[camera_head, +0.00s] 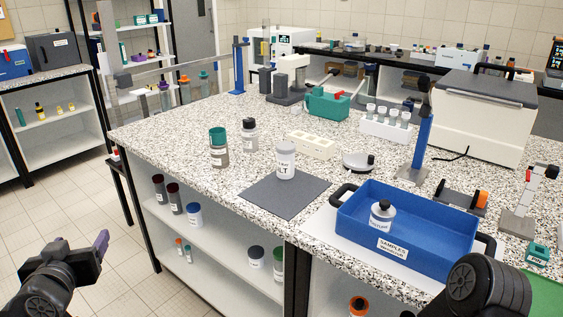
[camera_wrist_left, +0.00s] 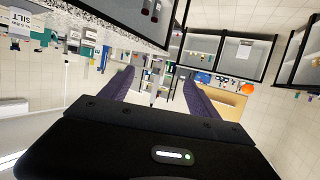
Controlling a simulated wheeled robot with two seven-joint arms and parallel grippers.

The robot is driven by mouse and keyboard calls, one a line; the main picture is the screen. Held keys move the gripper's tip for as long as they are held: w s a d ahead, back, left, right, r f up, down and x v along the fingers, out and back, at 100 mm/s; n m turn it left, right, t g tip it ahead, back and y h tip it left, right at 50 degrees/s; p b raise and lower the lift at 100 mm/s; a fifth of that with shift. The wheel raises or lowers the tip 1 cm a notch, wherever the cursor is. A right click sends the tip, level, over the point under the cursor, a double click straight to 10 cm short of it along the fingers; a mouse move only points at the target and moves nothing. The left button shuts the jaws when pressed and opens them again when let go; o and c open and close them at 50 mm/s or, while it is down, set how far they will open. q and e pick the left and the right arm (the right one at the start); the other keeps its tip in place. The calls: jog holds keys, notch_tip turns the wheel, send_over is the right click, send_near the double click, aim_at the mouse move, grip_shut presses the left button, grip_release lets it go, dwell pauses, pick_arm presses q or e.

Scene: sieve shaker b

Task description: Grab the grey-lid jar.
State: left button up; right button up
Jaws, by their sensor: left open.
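A white jar with a pale grey lid (camera_head: 285,161), its label ending in "LT", stands upright on a dark grey mat (camera_head: 288,198) on the speckled bench. My left gripper (camera_head: 92,251) is open and empty, low at the left, off the bench and well away from the jars. In the left wrist view its two fingers (camera_wrist_left: 160,92) are spread with nothing between them. A jar labelled "SILT" (camera_wrist_left: 20,27) shows at that view's upper left.
A blue samples tray (camera_head: 400,239) holding a dark-lid bottle (camera_head: 383,217) is right of the mat. A white block with wells (camera_head: 311,145) and a round scale-like device (camera_head: 358,161) stand behind the mat. Shelves below the bench hold several jars. Floor on the left is clear.

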dwell(0.5)
pick_arm(q)
jog(key=w+d+f+g+h, duration=0.15)
jog(key=d+f, duration=0.25)
jog(key=f, duration=0.4)
jog(key=d+f+m+g+h, duration=0.1)
jog(key=d+f+g+h, duration=0.1)
jog(key=d+f, duration=0.5)
jog(key=w+d+f+g+h, duration=0.1)
jog(key=d+f+g+h, duration=0.1)
jog(key=f, duration=0.8)
jog(key=s+d+f+g+h, duration=0.1)
jog(key=s+d+f+g, duration=0.2)
jog(key=s+d+f, duration=0.6)
jog(key=s+d+f+m+g+h, duration=0.1)
jog(key=s+d+f+g, duration=0.3)
jog(key=s+d+f, duration=0.6)
notch_tip(320, 180, down, 4)
jog(key=shift+s+f+h, duration=0.25)
jog(key=shift+s+h, duration=0.5)
jog(key=shift+s, duration=0.05)
jog(key=shift+g, duration=0.25)
jog(key=shift+c, duration=0.4)
